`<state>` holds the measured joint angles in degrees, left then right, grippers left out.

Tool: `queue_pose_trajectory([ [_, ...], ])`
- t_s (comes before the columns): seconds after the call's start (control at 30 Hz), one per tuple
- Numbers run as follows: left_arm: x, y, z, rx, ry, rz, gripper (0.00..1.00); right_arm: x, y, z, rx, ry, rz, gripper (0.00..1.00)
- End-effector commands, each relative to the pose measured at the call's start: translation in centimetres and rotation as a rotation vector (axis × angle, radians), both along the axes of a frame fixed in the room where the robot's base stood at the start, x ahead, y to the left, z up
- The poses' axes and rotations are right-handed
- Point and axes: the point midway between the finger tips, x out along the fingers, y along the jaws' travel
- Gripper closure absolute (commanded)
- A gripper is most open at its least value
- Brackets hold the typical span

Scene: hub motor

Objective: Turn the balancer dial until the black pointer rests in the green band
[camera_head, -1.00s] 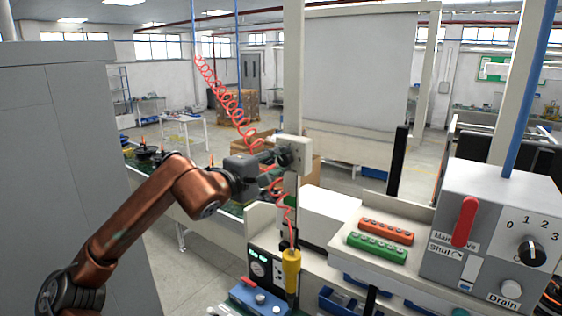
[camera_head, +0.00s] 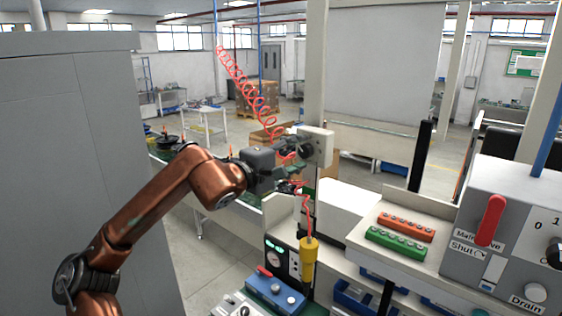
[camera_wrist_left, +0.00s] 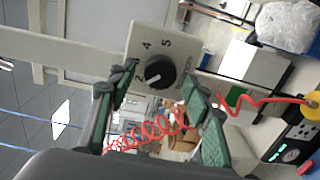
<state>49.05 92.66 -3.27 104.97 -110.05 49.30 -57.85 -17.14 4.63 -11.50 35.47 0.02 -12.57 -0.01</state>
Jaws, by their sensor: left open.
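The balancer dial is a black round knob (camera_wrist_left: 160,72) with a white mark, on a beige plate (camera_wrist_left: 143,40) with printed numbers. In the head view its pale box (camera_head: 318,146) sits on the upright post. My left gripper (camera_head: 297,167) is open just left of this box. In the left wrist view its two green-padded fingers (camera_wrist_left: 160,84) stand on either side of the knob, apart from each other. I cannot tell whether they touch it. I cannot make out a black pointer in a green band. My right gripper is not in view.
A red coiled hose (camera_head: 250,88) hangs behind my left gripper. A yellow tool (camera_head: 308,262) hangs below the box. A black gauge panel (camera_head: 282,258) and a blue box (camera_head: 276,293) are below. A grey valve cabinet (camera_head: 507,262) stands at right.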

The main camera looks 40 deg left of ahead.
Motion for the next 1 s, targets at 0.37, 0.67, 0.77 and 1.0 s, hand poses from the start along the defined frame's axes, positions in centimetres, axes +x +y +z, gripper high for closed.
queue_pose_trajectory([
  [0.37,-3.3,0.5,-0.1,0.000,0.003,0.002,0.54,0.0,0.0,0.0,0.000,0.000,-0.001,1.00],
  [0.67,-5.6,0.2,0.1,-0.002,0.001,-0.007,0.54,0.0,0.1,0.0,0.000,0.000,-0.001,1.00],
  [0.77,-6.9,0.4,0.1,-0.001,0.001,-0.007,0.54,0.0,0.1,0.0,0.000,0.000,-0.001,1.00],
  [1.0,-9.6,0.8,0.3,0.000,0.001,-0.004,0.54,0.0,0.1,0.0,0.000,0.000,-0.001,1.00],
])
